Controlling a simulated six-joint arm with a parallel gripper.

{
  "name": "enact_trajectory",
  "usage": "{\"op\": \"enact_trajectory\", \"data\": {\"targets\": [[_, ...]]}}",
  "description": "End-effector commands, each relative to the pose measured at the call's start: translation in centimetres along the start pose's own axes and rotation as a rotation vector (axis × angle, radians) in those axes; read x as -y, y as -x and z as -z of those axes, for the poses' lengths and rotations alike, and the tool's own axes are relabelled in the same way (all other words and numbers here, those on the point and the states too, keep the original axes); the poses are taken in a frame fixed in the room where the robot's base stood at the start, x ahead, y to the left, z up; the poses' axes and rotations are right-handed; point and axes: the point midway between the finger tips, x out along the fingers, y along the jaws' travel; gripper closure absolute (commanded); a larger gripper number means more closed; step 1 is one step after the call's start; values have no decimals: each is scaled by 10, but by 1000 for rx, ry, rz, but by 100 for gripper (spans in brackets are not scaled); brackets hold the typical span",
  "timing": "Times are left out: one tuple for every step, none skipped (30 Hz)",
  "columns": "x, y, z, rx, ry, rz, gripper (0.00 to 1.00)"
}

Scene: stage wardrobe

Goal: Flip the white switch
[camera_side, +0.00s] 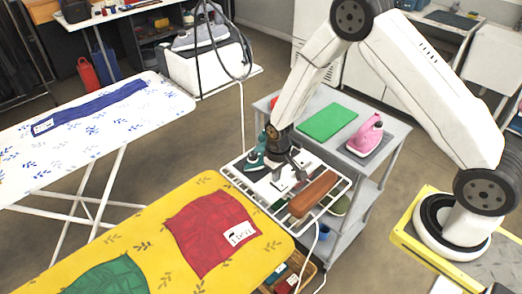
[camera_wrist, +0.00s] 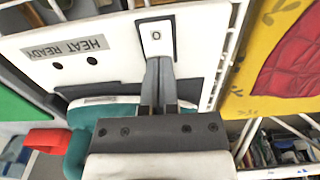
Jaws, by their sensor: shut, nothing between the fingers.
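The white switch (camera_wrist: 156,38) is in the wrist view, set in a dark-edged plate on a white panel (camera_wrist: 105,32). An "O" mark shows at its far end. My gripper (camera_wrist: 159,62) is shut and empty, with its fingertips over the near part of the switch and hiding it. I cannot tell whether they touch it. In the side view my gripper (camera_side: 297,172) points down at the white panel (camera_side: 268,190), which lies on a white wire rack (camera_side: 236,176). The switch is small there and partly hidden.
A "HEAT READY" label (camera_wrist: 66,48) is on the panel. A teal iron (camera_side: 254,159) stands close beside my gripper, and a brown block (camera_side: 314,194) lies to its right. A green mat (camera_side: 328,121) and pink iron (camera_side: 366,137) are on the grey cart behind. A yellow ironing board (camera_side: 150,235) borders the rack.

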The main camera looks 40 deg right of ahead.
Motion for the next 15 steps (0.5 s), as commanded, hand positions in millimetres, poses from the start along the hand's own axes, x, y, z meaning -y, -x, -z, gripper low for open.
{"op": "enact_trajectory", "data": {"targets": [[0,-1,0,0,0,0,100],[0,-1,0,0,0,0,100],[0,-1,0,0,0,0,100],[0,-2,0,0,0,0,100],[0,-2,0,0,0,0,100],[0,-2,0,0,0,0,100],[0,-3,0,1,0,0,100],[0,-3,0,1,0,0,100],[0,-4,0,1,0,0,100],[0,-4,0,1,0,0,100],[0,-4,0,1,0,0,100],[0,-4,0,1,0,0,100],[0,-4,0,1,0,0,100],[0,-3,0,1,0,0,100],[0,-2,0,1,0,0,100]]}}
